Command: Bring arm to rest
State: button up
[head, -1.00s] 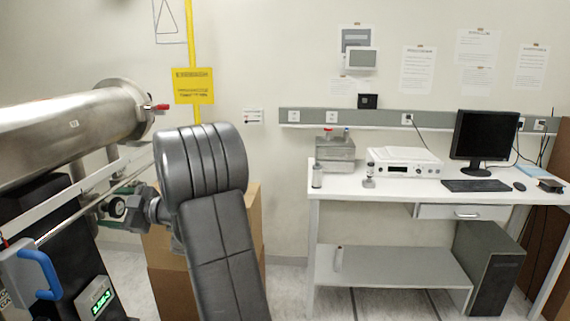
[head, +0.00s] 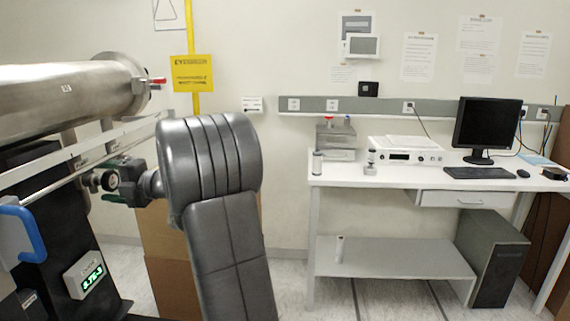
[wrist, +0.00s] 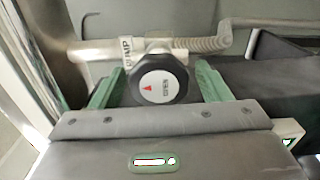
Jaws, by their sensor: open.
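My gripper (wrist: 160,70) is open in the wrist view, with one green finger on each side of a black knob (wrist: 160,88) marked OPEN with a red arrow. I cannot tell whether the fingers touch the knob. A pale pipe with a PUMP label runs behind it. In the head view my dark grey arm (head: 228,245) stands bent at the middle left and hides part of the gripper end.
A steel cylinder (head: 65,100) and a black unit with a green-lit display (head: 90,277) stand at the left. Cardboard boxes (head: 168,235) are behind my arm. A white bench (head: 370,178) with instruments and a monitor (head: 487,125) stands at the right. Some bare floor shows below it.

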jog(key=shift+n+b, duration=0.5)
jog(key=shift+n, duration=0.9)
